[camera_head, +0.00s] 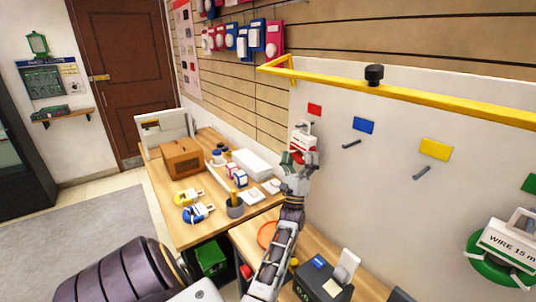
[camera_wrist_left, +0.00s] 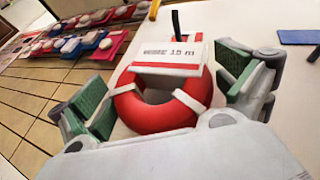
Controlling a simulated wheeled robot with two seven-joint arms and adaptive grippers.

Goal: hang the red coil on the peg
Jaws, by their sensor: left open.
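The red coil (camera_head: 298,157) with its white card is up against the white board, just below the red label (camera_head: 315,109). In the left wrist view the red coil (camera_wrist_left: 155,112) is upright and its card reads "WIRE 15 m". The dark peg (camera_wrist_left: 176,22) sticks up at the card's top edge; I cannot tell whether the card's loop is around it. My left gripper (camera_head: 294,168) is open at the coil. In the wrist view its green-padded fingers (camera_wrist_left: 165,95) stand either side of the coil, with gaps visible. My right gripper is not in view.
Blue (camera_head: 364,124) and yellow (camera_head: 436,149) labels have bare pegs below. A green coil (camera_head: 486,266) hangs at right. Yellow (camera_head: 184,197) and blue (camera_head: 192,215) coils lie on the bench beside a cardboard box (camera_head: 183,158). A yellow rail (camera_head: 430,98) runs along the board's top.

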